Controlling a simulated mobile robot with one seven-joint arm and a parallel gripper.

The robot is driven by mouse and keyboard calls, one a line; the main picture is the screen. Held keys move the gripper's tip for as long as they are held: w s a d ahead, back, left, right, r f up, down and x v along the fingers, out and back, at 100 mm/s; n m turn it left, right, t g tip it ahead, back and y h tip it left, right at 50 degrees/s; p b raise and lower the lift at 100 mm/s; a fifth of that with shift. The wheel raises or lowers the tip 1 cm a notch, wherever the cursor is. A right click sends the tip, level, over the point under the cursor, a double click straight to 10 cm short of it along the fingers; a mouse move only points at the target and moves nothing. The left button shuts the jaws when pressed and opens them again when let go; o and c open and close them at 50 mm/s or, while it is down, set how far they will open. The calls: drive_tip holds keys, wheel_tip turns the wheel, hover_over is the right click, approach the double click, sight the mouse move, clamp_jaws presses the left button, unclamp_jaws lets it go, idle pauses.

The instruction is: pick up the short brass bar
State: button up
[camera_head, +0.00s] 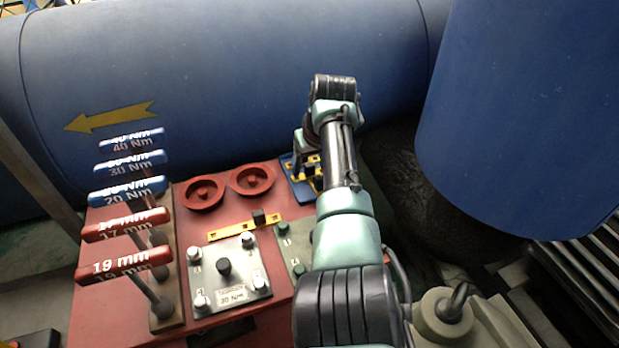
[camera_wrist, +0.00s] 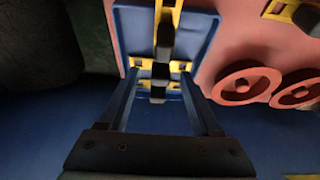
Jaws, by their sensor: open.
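A blue tray (camera_head: 288,162) lies at the back right of the red bench, partly hidden by my arm. It also shows in the wrist view (camera_wrist: 133,25). In it are yellow brass bars with black knobs. One bar (camera_wrist: 177,66) lies crosswise, with its dark knob (camera_wrist: 160,70) between my fingertips. Another bar (camera_wrist: 167,12) runs lengthwise towards the top edge. I cannot tell for sure which is the short one. My gripper (camera_wrist: 160,76) is open, its two fingers on either side of the crosswise bar's knob. I cannot tell whether they touch anything.
A longer yellow bar with a black knob (camera_head: 247,229) lies on the red bench (camera_head: 190,222). Two red rings (camera_head: 204,192) (camera_head: 251,179) sit left of the tray. Labelled T-handled tools (camera_head: 122,224) stand at the left. A large blue tank (camera_head: 220,70) is close behind.

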drive_tip(key=shift+f, duration=0.1)
clamp_jaws()
idle(0.3)
wheel_tip(320, 180, up, 10)
drive_tip(key=p, duration=0.5)
wheel_tip(320, 180, up, 12)
drive_tip(key=p, duration=1.4)
hover_over(311, 166)
drive_tip(key=shift+f, duration=0.1)
